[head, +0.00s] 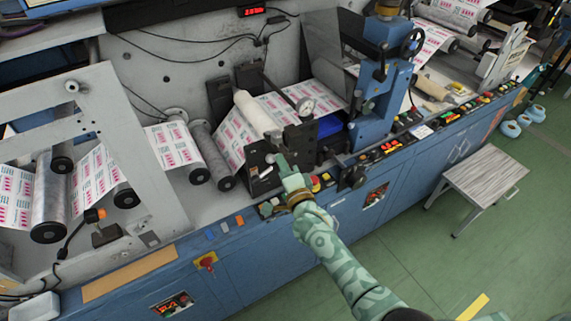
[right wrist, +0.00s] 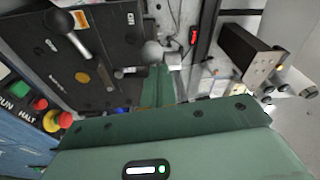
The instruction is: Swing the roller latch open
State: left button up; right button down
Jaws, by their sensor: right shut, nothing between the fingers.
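A black block (head: 262,168) stands at the front of the machine, at the end of the white roller (head: 256,113). In the right wrist view its dark plate (right wrist: 70,65) carries a metal lever with a ball knob (right wrist: 62,21). A second grey ball knob (right wrist: 152,51) shows just beyond my fingers. I cannot tell which of these is the roller latch. My right gripper (head: 284,162) is shut and empty, close in front of the block; its green fingers (right wrist: 156,86) point toward the second knob. Whether they touch it is unclear. My left gripper is not in view.
Red and yellow push buttons (right wrist: 50,112) sit left of my fingers in the right wrist view. A blue press column (head: 377,85) with a handwheel stands to the right of the block. Printed web (head: 175,146) runs over several rollers. A small table (head: 482,170) stands on open floor.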

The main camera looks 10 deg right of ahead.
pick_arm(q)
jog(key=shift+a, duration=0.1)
pick_arm(e)
jog(key=shift+s+a, duration=0.15)
jog(key=shift+a, duration=0.55)
jog(key=shift+s+d+f, duration=0.1)
jog(key=shift+s+f, duration=0.1)
jog(key=shift+s, duration=0.25)
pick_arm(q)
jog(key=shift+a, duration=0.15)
pick_arm(e)
jog(key=d+r+v, duration=0.1)
jog(key=v, duration=1.4)
jog(key=shift+d+f, duration=0.15)
jog(key=shift+f, duration=0.2)
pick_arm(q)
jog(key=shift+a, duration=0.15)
pick_arm(e)
jog(key=shift+s, duration=0.1)
